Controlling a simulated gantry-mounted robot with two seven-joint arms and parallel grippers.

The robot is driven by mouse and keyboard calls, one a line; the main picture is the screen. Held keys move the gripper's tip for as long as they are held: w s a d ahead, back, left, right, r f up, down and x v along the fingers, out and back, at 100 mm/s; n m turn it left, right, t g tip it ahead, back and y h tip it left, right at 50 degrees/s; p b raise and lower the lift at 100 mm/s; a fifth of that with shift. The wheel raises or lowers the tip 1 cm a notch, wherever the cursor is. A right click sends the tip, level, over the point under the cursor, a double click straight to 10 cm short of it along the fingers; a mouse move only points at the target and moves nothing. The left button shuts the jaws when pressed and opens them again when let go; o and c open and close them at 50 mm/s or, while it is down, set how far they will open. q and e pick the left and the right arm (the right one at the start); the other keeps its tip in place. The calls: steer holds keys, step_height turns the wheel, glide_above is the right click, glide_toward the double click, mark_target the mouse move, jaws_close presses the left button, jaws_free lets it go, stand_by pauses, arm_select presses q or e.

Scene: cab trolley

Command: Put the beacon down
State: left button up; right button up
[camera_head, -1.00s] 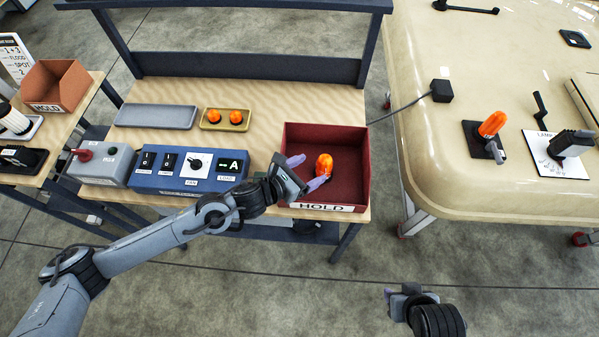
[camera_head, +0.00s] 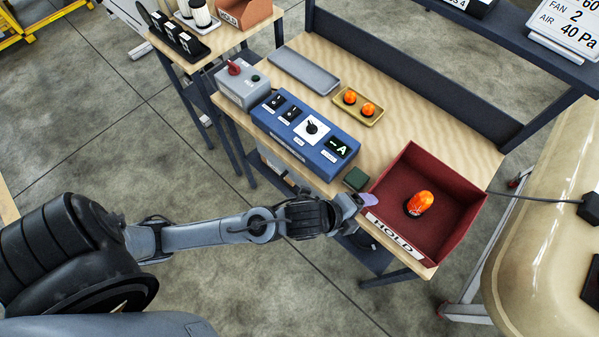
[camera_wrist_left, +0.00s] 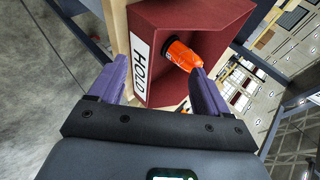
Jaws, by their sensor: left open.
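An orange beacon (camera_head: 420,202) with a dark base stands in the red HOLD tray (camera_head: 456,228) at the right end of the bench. It also shows in the left wrist view (camera_wrist_left: 183,55), beyond my fingers and inside the tray. My left gripper (camera_head: 366,200) is at the tray's front left edge, apart from the beacon. In the left wrist view its purple fingers (camera_wrist_left: 158,88) are spread with nothing held between them. My right gripper is out of view.
A blue switch panel (camera_head: 300,135) and a grey box with a red knob (camera_head: 240,84) stand left of the tray. Behind them are an empty grey tray (camera_head: 304,70) and a yellow tray (camera_head: 372,119) with two orange domes. A cable runs right from the bench.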

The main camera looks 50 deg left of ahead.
arm_select(q)
steer(key=s+a+f+n+g+y, duration=0.1)
steer(key=s+a+f+n+g, duration=0.1)
steer(key=s+a+n, duration=0.4)
steer(key=s+a+f+n+g+y, duration=0.2)
steer(key=s+a+n, duration=0.4)
steer(key=s+n, duration=0.3)
steer(key=f+n+g, duration=0.1)
steer(key=n, duration=0.1)
steer(key=shift+s+a+n+g, duration=0.2)
steer(key=shift+s+n+g, duration=0.1)
steer(key=shift+g, duration=0.1)
steer(key=shift+w, duration=0.1)
step_height(320, 180, up, 27)
steer(key=p, duration=2.7)
step_height(320, 180, down, 53)
steer(key=b, duration=5.3)
steer(key=shift+r, duration=0.1)
